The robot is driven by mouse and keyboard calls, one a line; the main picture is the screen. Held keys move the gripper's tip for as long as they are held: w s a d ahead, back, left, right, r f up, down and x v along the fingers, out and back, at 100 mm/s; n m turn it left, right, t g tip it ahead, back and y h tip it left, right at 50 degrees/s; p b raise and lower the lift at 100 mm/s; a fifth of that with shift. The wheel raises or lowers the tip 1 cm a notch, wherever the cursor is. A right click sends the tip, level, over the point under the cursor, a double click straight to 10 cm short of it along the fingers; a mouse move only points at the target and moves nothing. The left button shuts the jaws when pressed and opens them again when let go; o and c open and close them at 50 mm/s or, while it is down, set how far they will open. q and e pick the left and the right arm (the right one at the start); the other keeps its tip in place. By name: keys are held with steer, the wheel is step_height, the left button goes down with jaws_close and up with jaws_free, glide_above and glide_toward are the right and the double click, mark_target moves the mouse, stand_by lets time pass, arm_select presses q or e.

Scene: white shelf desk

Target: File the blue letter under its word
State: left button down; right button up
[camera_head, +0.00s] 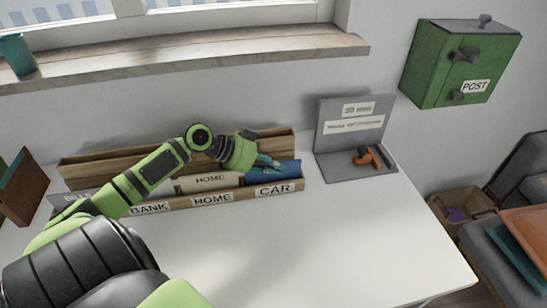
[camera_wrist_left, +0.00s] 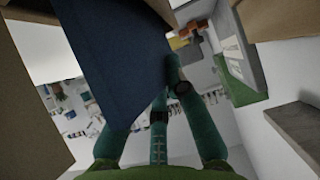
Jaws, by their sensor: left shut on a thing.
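The blue letter (camera_head: 287,170) is at the right end of the wooden sorter (camera_head: 232,198), behind the front label CAR (camera_head: 272,190). Its lower part is hidden by the front board, and I cannot tell how deep it sits. My left gripper (camera_head: 270,161) is shut on the letter's upper edge, coming from the left. The letter (camera_wrist_left: 105,50) fills the upper left of the left wrist view, against the teal fingers (camera_wrist_left: 158,115). The sorter's front also bears the labels BANK (camera_head: 150,208) and HOME (camera_head: 211,199). My right gripper is not in view.
A pale letter marked HOME (camera_head: 210,180) stands in the middle slot. A grey card marked BILLS (camera_head: 75,197) is at the left. A grey stand (camera_head: 345,135) with an orange-handled object (camera_head: 368,158) is to the right. The desk's front (camera_head: 330,250) is clear. A green POST box (camera_head: 435,75) hangs on the wall.

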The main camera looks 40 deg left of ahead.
arm_select(q)
steer(key=c, duration=1.2)
jaws_free()
steer(key=shift+a, duration=0.1)
steer(key=v, duration=1.2)
